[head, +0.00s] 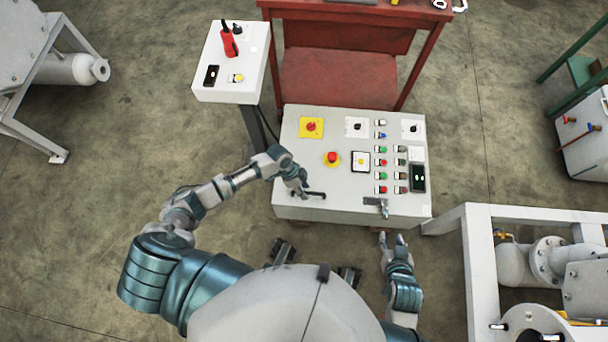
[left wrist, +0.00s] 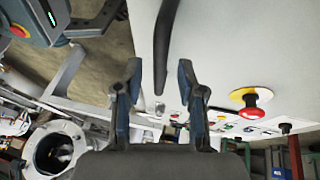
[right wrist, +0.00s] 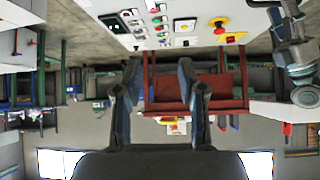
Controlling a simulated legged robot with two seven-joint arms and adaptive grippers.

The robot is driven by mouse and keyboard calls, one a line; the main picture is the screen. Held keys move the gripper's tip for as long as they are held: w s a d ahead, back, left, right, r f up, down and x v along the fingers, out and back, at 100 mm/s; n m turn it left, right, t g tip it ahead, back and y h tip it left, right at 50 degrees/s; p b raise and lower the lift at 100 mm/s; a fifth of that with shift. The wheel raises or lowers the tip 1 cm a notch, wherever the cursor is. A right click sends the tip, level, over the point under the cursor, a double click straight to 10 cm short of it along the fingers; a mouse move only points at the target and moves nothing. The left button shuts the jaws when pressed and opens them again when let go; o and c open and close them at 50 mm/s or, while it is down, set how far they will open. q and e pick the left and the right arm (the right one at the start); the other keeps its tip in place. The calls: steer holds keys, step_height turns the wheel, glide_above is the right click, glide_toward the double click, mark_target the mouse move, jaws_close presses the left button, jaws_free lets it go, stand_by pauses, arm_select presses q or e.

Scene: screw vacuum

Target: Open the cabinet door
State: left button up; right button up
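The white control cabinet (head: 350,207) stands in front of me, its top panel carrying buttons and switches. A black bar handle (head: 314,194) is near its front left edge. My left gripper (head: 303,190) is at this handle. In the left wrist view the dark handle (left wrist: 162,45) runs between and beyond the open fingertips (left wrist: 160,72); I see no clear contact.
A smaller white box (head: 208,92) on a post stands behind left. A red table (head: 335,80) is directly behind the cabinet. A white frame with piping (head: 480,270) stands close on the right. A red emergency button (left wrist: 256,97) projects near the left gripper.

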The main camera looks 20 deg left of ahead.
arm_select(q)
steer(key=shift+a, duration=0.3)
jaws_close()
arm_select(e)
steer(key=shift+a, duration=0.3)
steer(key=shift+d, duration=0.1)
